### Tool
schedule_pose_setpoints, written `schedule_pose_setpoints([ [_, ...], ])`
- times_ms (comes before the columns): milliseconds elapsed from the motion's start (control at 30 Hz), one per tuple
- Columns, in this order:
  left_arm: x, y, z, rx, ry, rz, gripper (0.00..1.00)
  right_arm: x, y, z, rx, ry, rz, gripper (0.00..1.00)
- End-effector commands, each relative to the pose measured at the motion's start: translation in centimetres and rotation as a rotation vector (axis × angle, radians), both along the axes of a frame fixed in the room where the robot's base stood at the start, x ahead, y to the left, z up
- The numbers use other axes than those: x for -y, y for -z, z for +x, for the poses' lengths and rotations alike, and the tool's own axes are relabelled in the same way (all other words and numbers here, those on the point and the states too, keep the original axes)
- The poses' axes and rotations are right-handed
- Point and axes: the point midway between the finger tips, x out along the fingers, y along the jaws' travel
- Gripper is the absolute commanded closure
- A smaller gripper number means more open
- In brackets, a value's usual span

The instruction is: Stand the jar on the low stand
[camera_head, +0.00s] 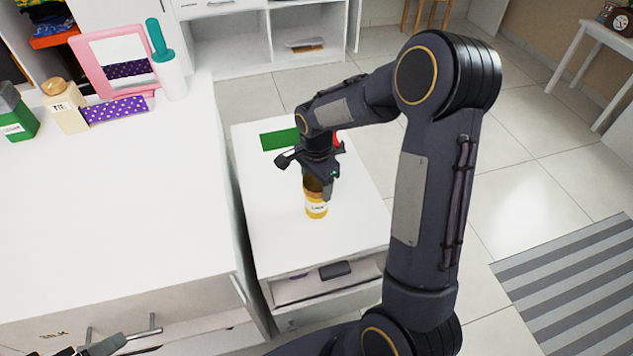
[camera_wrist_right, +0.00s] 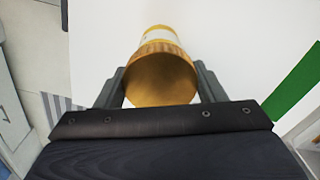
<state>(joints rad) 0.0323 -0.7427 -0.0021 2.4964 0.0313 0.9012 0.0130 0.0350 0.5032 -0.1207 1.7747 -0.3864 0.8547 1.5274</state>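The jar (camera_head: 316,208) is amber with a pale label and a brown lid. It is upright or nearly so over the white top of a low cabinet (camera_head: 270,220); I cannot tell if its base touches. My right gripper (camera_head: 318,183) is around its upper part. In the right wrist view the jar's lid (camera_wrist_right: 160,78) fills the space between the fingers, with no clear gap. A flat green piece (camera_head: 279,139) lies behind it; I cannot tell whether this is the low stand. My left gripper (camera_head: 102,346) shows only partly at the bottom left edge.
A higher white counter (camera_head: 110,210) stands at left, with a green bottle (camera_head: 15,115), a cream bottle (camera_head: 64,107), a pink-framed mirror (camera_head: 118,60) and a teal-topped bottle (camera_head: 167,62). A red thing (camera_head: 337,138) is partly hidden behind my right arm. The low cabinet's front top is clear.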

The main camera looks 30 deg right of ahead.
Motion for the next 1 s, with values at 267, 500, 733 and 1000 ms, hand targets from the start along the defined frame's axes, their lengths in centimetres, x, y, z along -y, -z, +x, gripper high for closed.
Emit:
schedule_pose_setpoints([
  [267,0.0,0.0,0.0,0.0,0.0,0.0,0.23,0.0,0.0,0.0,0.0,0.0,0.0,0.15],
  [500,0.0,-0.5,0.0,0.0,0.0,0.0,0.23,0.0,-0.7,0.0,0.001,0.0,0.0,0.15],
  [733,0.0,-1.3,0.0,0.0,0.0,0.0,0.23,0.0,-4.6,0.1,0.006,0.001,0.0,0.15],
  [1000,0.0,-2.3,0.0,0.0,0.0,0.0,0.23,0.0,-10.1,0.1,0.005,-0.001,0.0,0.15],
])
